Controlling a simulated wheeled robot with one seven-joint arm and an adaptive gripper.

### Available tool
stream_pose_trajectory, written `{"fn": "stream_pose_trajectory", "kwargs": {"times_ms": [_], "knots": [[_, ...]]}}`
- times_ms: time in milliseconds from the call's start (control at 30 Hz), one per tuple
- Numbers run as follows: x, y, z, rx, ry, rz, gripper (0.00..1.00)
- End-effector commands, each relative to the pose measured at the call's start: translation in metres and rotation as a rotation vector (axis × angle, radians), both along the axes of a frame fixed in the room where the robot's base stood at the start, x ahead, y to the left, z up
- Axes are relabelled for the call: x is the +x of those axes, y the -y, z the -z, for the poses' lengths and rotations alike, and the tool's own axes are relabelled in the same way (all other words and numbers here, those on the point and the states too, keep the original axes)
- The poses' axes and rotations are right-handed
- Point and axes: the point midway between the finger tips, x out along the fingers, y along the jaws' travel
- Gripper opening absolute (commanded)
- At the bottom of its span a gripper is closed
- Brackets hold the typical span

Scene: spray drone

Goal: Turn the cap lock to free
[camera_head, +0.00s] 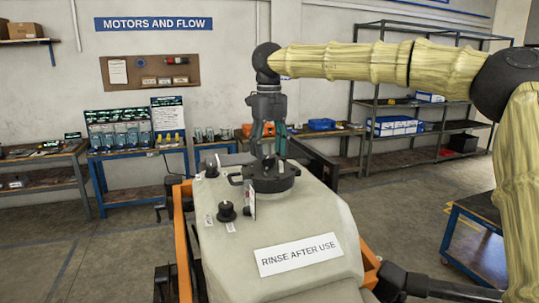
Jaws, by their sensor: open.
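The pale tank (305,215) of the spray drone stands in front of me. A round black cap (283,184) sits on its top. My gripper (269,157) points straight down over the cap, with its fingers open around or just above the cap's middle. I cannot tell whether they touch it. A small black knob (227,210) stands on the tank left of the cap, with small white labels beside it. An upright pale tag or lever (251,200) with a red mark is at the cap's front edge. I cannot tell which piece is the cap lock, nor its setting.
An orange frame (182,240) flanks the tank. Another black fitting (212,168) rises at the tank's back left. A blue cart (475,240) stands at right. Workbenches and a metal rack (420,105) line the walls. Open floor lies to the left.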

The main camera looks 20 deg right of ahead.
Motion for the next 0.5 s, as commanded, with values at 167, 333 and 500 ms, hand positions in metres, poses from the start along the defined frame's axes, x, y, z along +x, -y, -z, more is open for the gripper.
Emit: {"fn": "stream_pose_trajectory", "kwargs": {"times_ms": [167,333,500], "knots": [[0.000,0.000,-0.035,0.000,0.003,0.000,0.56],[0.000,0.001,-0.064,0.001,0.003,0.001,0.56],[0.000,0.001,-0.085,-0.001,0.002,0.001,0.56]]}}
